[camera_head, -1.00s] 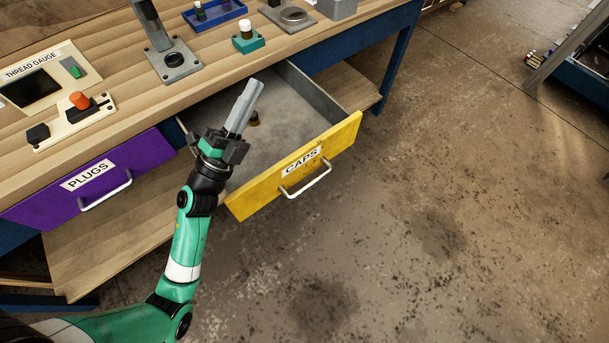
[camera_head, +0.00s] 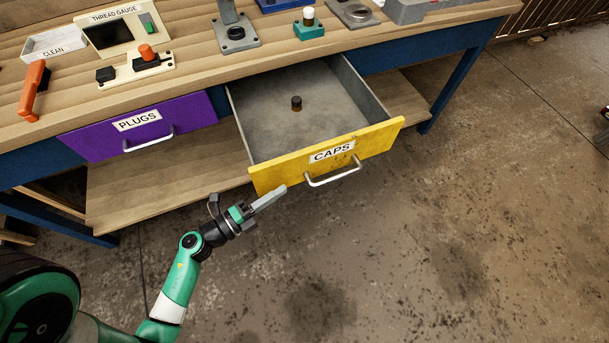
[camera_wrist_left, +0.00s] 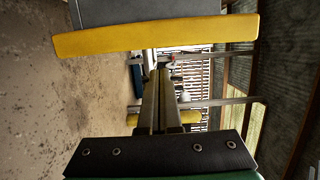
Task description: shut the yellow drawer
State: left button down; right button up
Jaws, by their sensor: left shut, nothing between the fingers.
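The yellow drawer (camera_head: 278,176), labelled CAPS, is pulled well out from under the workbench. A silver bar handle (camera_head: 333,176) is on its front. A small dark cap (camera_head: 296,103) stands inside on the grey drawer floor. My left gripper (camera_head: 282,189) is shut and empty, its fingertips low in front of the drawer front's left part, left of the handle. I cannot tell whether they touch it. In the left wrist view the yellow front (camera_wrist_left: 155,37) crosses the top, with the shut fingers (camera_wrist_left: 160,80) below it. My right gripper is not in view.
The purple PLUGS drawer (camera_head: 100,140) left of it looks closed. The wooden workbench top (camera_head: 200,75) carries a thread gauge (camera_head: 112,35), an orange-handled tool (camera_head: 34,88) and a teal block (camera_head: 308,31). Open concrete floor (camera_head: 420,250) lies in front and to the right.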

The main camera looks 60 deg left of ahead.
aim_at(305, 176)
pick_arm(q)
jog(key=w+b, duration=0.1)
jog(key=w, duration=0.7)
jog(key=shift+w, duration=0.4)
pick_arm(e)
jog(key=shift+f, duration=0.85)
